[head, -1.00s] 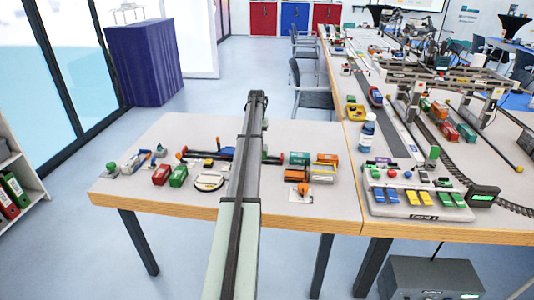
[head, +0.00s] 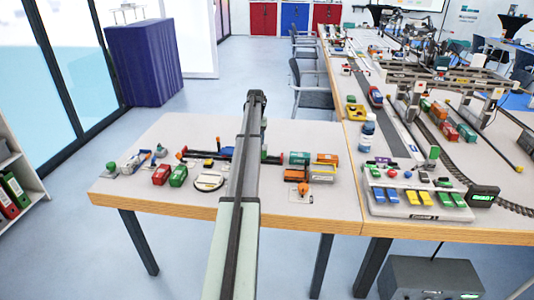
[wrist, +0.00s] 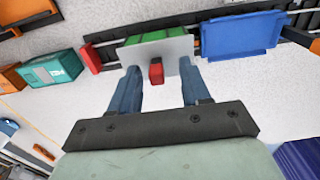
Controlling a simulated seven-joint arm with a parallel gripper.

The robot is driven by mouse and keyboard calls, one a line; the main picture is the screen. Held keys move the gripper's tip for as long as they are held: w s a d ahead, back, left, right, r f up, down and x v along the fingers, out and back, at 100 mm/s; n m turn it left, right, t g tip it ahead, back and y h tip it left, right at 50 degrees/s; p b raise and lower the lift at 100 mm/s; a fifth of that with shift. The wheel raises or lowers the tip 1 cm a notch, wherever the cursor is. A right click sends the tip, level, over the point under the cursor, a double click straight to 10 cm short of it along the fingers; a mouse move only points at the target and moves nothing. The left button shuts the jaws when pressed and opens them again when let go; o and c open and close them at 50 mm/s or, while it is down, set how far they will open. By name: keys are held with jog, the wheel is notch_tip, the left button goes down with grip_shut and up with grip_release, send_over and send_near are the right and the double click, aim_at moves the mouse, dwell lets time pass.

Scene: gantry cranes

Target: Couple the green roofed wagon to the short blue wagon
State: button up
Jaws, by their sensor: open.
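In the wrist view, a green wagon (wrist: 150,37) sits on the dark track with a pale grey plate (wrist: 178,50) over its near side. A small red block (wrist: 156,72) sticks out from the plate. The short blue wagon (wrist: 240,35) stands on the track to the right, with a gap between it and the green one. My gripper (wrist: 158,78) is open, its two blue-grey fingers on either side of the red block. In the head view my arm hides most of the track's middle; a bit of blue (head: 227,150) shows left of it.
A teal container (wrist: 50,69) and a red block on the track (wrist: 90,57) lie left of my gripper. Red and green cars (head: 178,176), a round dish (head: 209,182) and orange boxes (head: 327,158) stand on the table. A large crane layout fills the right table.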

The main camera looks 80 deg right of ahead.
jog(key=shift+r, duration=3.45)
